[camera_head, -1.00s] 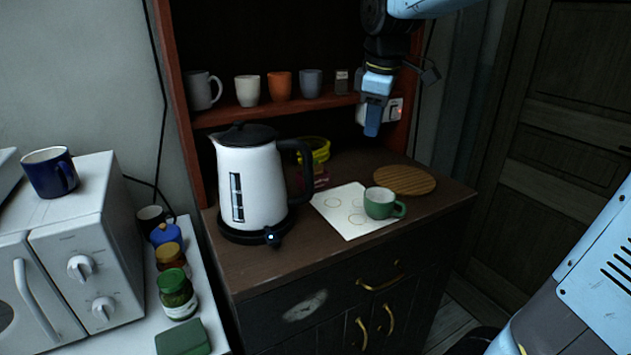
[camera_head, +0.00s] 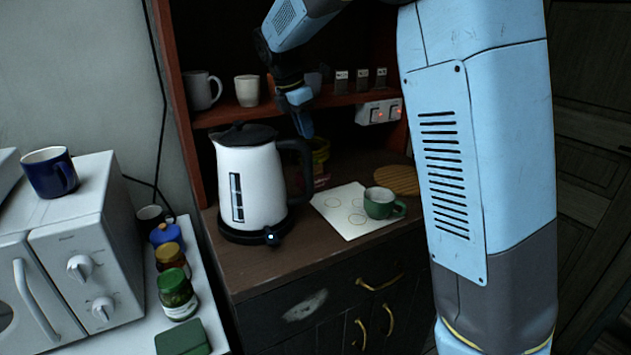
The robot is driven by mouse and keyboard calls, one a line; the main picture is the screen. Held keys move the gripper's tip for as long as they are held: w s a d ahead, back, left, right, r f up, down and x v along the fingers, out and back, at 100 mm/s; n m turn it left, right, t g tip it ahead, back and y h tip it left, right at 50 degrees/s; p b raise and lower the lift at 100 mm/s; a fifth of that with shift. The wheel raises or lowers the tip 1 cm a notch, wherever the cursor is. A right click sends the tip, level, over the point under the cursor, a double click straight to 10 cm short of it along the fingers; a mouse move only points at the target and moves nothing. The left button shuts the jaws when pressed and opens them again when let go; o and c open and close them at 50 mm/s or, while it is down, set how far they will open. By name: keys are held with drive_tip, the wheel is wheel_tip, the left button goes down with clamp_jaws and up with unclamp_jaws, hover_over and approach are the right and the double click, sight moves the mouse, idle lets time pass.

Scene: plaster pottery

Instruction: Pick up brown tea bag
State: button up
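I cannot make out a brown tea bag in this view. A yellow container (camera_head: 321,156) stands at the back of the brown counter, partly hidden by the kettle's handle, and its contents are too dark and small to tell. A small reddish thing (camera_head: 322,181) lies in front of it. My gripper (camera_head: 307,129) points down just above the container, beside the kettle's black handle. Its fingers overlap from this side, so I cannot see whether they are apart. I see nothing held in it.
A white kettle (camera_head: 250,182) stands close on the gripper's left. A green cup (camera_head: 380,203) stands on a white sheet (camera_head: 340,213), with a round wooden board (camera_head: 398,180) behind. The shelf (camera_head: 228,115) holds mugs and small dark boxes. A socket (camera_head: 379,112) sits below it.

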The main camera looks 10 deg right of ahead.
hover_over(315, 176)
drive_tip(key=a, duration=0.1)
wheel_tip(315, 176, down, 5)
drive_tip(key=shift+a+f, duration=0.1)
drive_tip(key=shift+a, duration=0.05)
drive_tip(key=shift+x, duration=2.65)
drive_tip(key=shift+a, duration=0.2)
drive_tip(key=shift+c, duration=0.5)
clamp_jaws()
